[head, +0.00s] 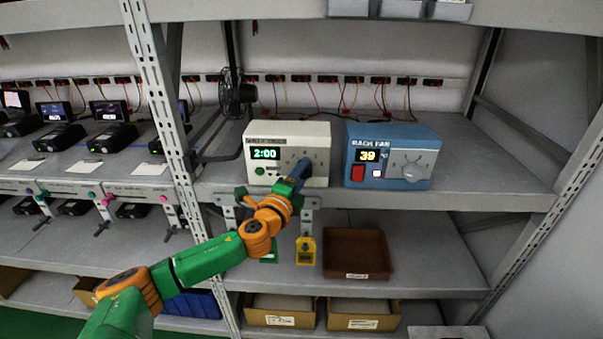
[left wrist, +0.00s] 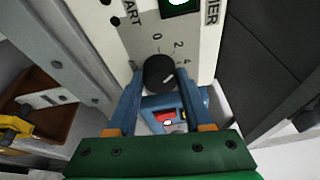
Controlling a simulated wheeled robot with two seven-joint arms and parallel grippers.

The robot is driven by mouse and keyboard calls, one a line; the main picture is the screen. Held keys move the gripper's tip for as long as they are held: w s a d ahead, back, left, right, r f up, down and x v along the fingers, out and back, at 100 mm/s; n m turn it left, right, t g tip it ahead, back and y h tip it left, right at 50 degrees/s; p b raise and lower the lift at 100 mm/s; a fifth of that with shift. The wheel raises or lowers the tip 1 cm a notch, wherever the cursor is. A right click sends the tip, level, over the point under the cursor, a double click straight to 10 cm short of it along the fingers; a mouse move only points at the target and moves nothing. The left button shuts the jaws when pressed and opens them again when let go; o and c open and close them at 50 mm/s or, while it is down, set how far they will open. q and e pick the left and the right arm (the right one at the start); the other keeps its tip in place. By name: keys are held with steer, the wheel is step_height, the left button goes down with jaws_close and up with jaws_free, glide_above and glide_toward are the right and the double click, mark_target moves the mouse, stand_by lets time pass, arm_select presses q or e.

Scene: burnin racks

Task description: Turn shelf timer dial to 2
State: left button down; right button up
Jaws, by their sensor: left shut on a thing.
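The shelf timer (head: 318,137) is a cream box on the upper shelf, with a green display (head: 265,154) reading 2:00 and a green round button (head: 260,171). Its black dial (left wrist: 158,70) shows in the left wrist view, with the marks 0, 2 and 4 around it. My left gripper (head: 303,168) is at the timer's lower right face. In the left wrist view its blue fingers (left wrist: 159,88) are shut on the dial's sides. In the head view the fingers mostly hide the dial.
A blue rack fan box (head: 420,160) showing 39 stands right of the timer. A small black fan (head: 236,92) stands to the left. The upper shelf's right end is clear.

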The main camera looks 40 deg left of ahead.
arm_select(q)
steer(key=shift+c, duration=1.5)
jaws_free()
steer(key=shift+s, duration=0.1)
steer(key=shift+s+d+f, duration=0.1)
steer(key=shift+s+f, duration=0.05)
steer(key=shift+s, duration=0.15)
steer(key=b+v, duration=0.2)
steer(key=v, duration=0.4)
steer(key=shift+s+b, duration=0.15)
steer(key=shift+b, duration=0.2)
